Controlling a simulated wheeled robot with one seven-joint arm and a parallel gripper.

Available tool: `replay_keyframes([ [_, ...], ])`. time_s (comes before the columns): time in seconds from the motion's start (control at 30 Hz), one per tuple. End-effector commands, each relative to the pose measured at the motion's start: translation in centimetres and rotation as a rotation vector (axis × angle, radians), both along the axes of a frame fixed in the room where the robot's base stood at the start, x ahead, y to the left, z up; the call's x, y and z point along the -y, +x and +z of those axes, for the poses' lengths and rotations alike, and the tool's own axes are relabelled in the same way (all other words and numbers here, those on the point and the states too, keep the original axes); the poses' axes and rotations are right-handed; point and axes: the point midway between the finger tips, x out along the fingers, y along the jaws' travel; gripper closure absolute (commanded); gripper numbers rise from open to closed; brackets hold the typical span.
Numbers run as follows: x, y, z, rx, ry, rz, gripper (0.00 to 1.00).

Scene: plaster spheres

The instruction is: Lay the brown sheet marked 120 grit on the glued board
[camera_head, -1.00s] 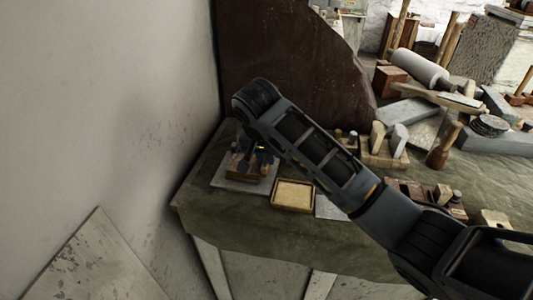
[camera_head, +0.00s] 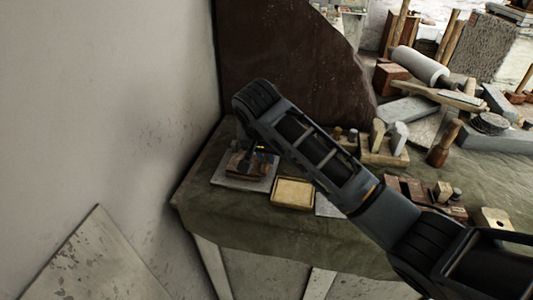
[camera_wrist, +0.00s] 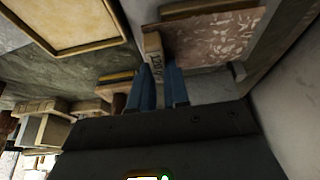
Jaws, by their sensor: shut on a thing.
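My gripper (camera_wrist: 172,75) has its blue fingers shut on the pale block, marked 120, at the edge of the brown sheet (camera_wrist: 222,38). The sheet's visible face is brown with a blotchy pale pattern. In the head view the brown sheet (camera_head: 240,165) is under my gripper (camera_head: 259,160), over the grey board (camera_head: 228,182) at the table's left corner. The board (camera_wrist: 208,88) also shows beside the sheet in the wrist view. I cannot tell whether the sheet touches the board. My arm and gripper hide part of both.
A yellow-lined tray (camera_head: 293,192) lies close to the right of the board. A rack with pale blocks (camera_head: 385,150) stands farther right. A large dark brown slab (camera_head: 290,60) rises behind, and a plain wall (camera_head: 110,100) is close on the left.

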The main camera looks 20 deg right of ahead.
Motion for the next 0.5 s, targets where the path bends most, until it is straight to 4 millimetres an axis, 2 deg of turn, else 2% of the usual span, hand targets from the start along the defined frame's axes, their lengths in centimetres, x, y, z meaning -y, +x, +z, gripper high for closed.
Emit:
replay_keyframes([
  [0.4,-0.01,-0.01,-0.82,0.0,0.0,0.0,1.0],
  [0.43,0.0,0.0,-0.74,0.001,-0.001,0.0,0.81],
  [0.5,0.0,0.0,-0.74,0.001,-0.001,0.0,0.75],
])
